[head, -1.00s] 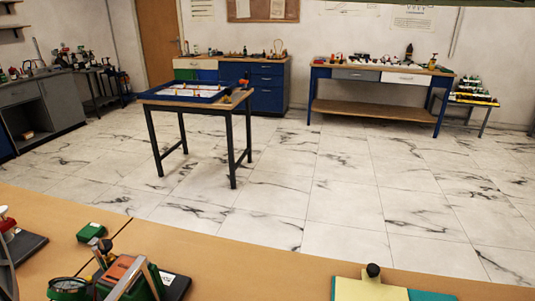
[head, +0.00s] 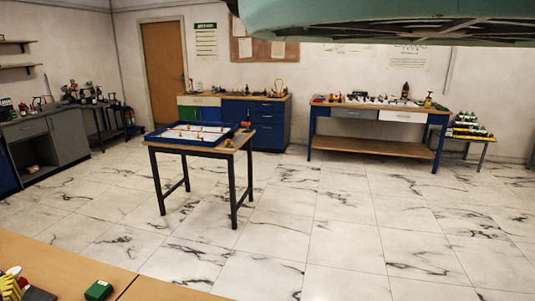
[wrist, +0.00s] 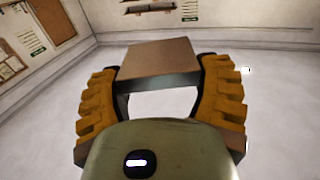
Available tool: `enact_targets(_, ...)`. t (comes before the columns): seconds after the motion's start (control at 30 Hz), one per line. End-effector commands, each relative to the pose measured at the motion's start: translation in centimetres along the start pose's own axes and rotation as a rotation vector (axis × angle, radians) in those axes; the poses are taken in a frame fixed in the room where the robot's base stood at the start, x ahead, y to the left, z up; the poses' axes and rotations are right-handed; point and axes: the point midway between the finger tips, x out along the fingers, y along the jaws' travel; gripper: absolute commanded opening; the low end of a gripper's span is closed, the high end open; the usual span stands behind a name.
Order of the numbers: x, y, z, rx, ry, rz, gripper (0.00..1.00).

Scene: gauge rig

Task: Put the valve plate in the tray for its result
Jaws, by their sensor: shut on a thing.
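In the wrist view, my gripper (wrist: 160,85) has its yellow ridged fingers closed on the two sides of a brown-topped piece with a dark grey edge (wrist: 160,58). It is the likely valve plate, but its underside and full shape are hidden. It is held up in the air, with pale floor and wall beyond. In the head view, a blue-rimmed tray (head: 185,143) with a white inside and small yellow pieces lies on a dark-legged table. I cannot tell whether it is a result tray. My gripper is not visible in the head view.
The small table (head: 237,146) stands mid-room on open marble floor (head: 340,230). A wooden worktop (head: 60,270) with a green block (head: 99,291) is at lower left. A blue cabinet (head: 269,125), a long bench (head: 370,146) and grey cupboards (head: 68,140) line the walls.

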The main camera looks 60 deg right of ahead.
Motion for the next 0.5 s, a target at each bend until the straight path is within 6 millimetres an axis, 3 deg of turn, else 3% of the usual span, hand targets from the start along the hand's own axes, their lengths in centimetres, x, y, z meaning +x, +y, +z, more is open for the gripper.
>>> enact_targets(0.03,-0.1,-0.1,-1.6,0.001,-0.002,-0.001,0.25)
enact_targets(0.27,-1.0,0.3,-5.5,0.001,-0.009,0.018,0.25)
enact_targets(0.5,-2.1,0.5,-10.9,0.003,-0.018,0.029,0.25)
